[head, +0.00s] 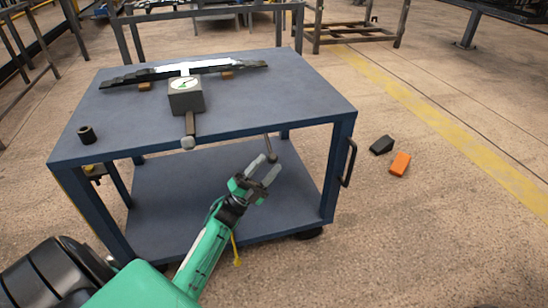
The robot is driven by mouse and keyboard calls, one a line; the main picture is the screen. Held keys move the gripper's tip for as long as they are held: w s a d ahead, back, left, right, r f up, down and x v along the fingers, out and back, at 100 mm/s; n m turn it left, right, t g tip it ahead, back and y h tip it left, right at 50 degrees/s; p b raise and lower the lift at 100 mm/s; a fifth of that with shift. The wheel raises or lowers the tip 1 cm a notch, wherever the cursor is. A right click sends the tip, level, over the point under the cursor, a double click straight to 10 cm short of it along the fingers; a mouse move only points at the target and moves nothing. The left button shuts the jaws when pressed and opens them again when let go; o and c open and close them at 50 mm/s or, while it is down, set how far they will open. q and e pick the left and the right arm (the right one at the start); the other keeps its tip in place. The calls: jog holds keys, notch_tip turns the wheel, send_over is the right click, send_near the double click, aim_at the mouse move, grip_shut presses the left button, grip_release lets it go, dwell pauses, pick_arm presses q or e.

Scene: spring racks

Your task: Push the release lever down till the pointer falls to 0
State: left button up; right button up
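A grey gauge box (186,101) with a small white dial (184,84) stands on the blue cart's top, in front of a dark leaf spring (130,77). The dial shows some green; its pointer reading is too small to tell. A thin rod with a round knob (272,157) shows below the top, further right; I cannot tell which is the release lever. My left gripper (264,170) is open and empty, its fingertips near that knob, contact unclear. My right gripper is out of view.
The blue cart (270,103) has a lower shelf (165,190) and a side handle (348,163). A black cylinder (87,134) stands on its left corner. A black block (382,145) and an orange block (400,163) lie on the floor at right. Racks stand behind.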

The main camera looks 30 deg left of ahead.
pick_arm(q)
jog(key=v, duration=0.9)
jog(key=shift+s+f, duration=0.15)
